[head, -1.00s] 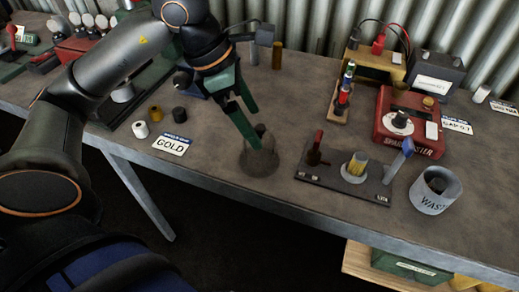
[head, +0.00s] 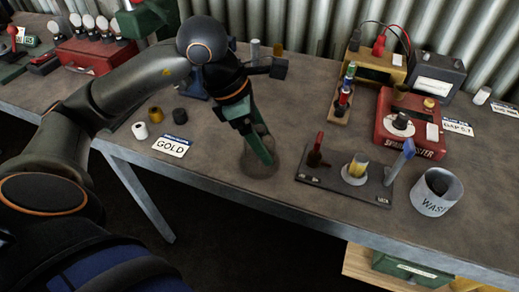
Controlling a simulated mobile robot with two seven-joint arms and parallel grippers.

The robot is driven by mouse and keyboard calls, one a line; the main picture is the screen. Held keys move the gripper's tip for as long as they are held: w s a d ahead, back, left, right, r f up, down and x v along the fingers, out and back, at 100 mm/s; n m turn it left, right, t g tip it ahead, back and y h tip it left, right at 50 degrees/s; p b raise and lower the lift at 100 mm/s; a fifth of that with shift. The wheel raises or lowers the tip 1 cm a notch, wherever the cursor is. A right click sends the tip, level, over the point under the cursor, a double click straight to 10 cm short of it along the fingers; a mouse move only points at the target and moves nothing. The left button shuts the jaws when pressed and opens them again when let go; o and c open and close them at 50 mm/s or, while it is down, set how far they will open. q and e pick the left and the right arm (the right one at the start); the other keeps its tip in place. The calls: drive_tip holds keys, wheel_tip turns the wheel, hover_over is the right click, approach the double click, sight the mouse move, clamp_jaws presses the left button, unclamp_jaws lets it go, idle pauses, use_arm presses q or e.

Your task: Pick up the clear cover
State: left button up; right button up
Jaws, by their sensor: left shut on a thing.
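The clear cover (head: 258,167) is a see-through, greyish round piece near the front edge of the workbench, left of the dark plate. My left gripper (head: 264,150) reaches down to it from above, with green fingers. It is shut on the cover's top, and the fingers hide most of that top. The cover's base still appears at bench level; I cannot tell whether it is lifted. My right gripper is not in view.
Right of the cover, a dark plate (head: 328,186) bears a red-handled part, a yellow-topped cylinder and a blue-handled part. A waste cup (head: 436,193) stands farther right. A GOLD card (head: 171,146) and small spools lie left. Bare bench lies behind the cover.

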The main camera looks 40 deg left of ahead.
sight(263, 127)
use_arm(q)
drive_tip(key=c, duration=0.7)
drive_tip(key=shift+c, duration=0.2)
drive_tip(key=shift+r, duration=0.15)
drive_tip(key=shift+r, duration=0.3)
wheel_tip(263, 127, up, 2)
drive_tip(key=shift+r, duration=0.1)
drive_tip(key=s+d+r, duration=0.2)
drive_tip(key=s+r, duration=0.8)
drive_tip(key=s, duration=0.4)
drive_tip(key=shift+b, duration=0.3)
